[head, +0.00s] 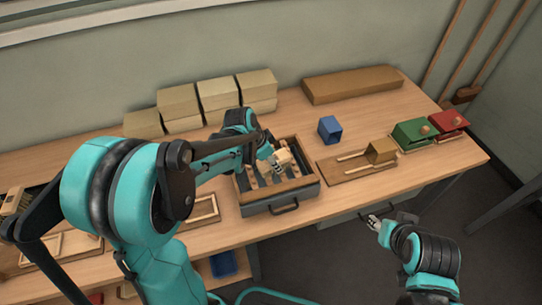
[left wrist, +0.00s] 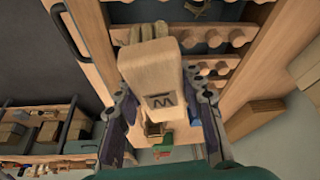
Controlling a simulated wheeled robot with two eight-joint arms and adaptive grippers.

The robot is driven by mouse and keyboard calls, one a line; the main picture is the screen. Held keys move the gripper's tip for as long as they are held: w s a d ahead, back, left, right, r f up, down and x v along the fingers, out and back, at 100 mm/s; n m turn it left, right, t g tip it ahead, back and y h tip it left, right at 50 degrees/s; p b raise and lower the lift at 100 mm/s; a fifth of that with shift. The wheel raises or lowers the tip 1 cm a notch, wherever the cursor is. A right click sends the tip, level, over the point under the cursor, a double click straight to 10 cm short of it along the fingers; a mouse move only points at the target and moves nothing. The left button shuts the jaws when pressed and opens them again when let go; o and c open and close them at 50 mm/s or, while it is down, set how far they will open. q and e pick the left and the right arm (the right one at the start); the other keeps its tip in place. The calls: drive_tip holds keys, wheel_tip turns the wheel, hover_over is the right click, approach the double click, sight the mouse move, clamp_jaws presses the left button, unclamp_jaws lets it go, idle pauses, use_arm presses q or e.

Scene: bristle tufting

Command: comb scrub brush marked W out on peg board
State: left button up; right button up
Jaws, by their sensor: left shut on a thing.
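A pale wooden scrub brush (left wrist: 160,75) marked W is between the fingers of my left gripper (left wrist: 160,105), which is shut on it. Its bristles (left wrist: 145,32) show at its far end. The brush (head: 284,158) also shows in the head view, above a drawer-like box. Rows of wooden pegs (left wrist: 208,68) of the peg board lie beyond the brush; whether the bristles touch them I cannot tell. The peg board's box (head: 283,204) has a grey front with a handle. My right gripper (head: 374,222) hangs empty beyond the table's front edge; its jaws are too small to read.
Several pale blocks (head: 177,101) stand along the back left. A long brown block (head: 352,84) lies at the back right. A blue cup (head: 330,130), a wooden tray with a block (head: 380,151), a green box (head: 412,133) and a red box (head: 447,123) stand right of the peg board.

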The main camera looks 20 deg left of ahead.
use_arm(q)
drive_tip(key=shift+s+d, duration=0.15)
drive_tip(key=shift+s, duration=0.1)
drive_tip(key=shift+w+a, duration=2.3)
drive_tip(key=shift+w, duration=1.05)
drive_tip(key=shift+s+d, duration=0.8)
drive_tip(key=shift+s, duration=0.3)
drive_tip(key=shift+s+d, duration=0.75)
drive_tip(key=shift+s, duration=0.4)
drive_tip(key=shift+s+d, duration=0.8)
drive_tip(key=shift+s, duration=0.3)
drive_tip(key=shift+w+a, duration=2.3)
drive_tip(key=shift+w, duration=1.1)
wheel_tip(320, 180, up, 6)
drive_tip(key=p, duration=0.3)
drive_tip(key=shift+p, duration=0.3)
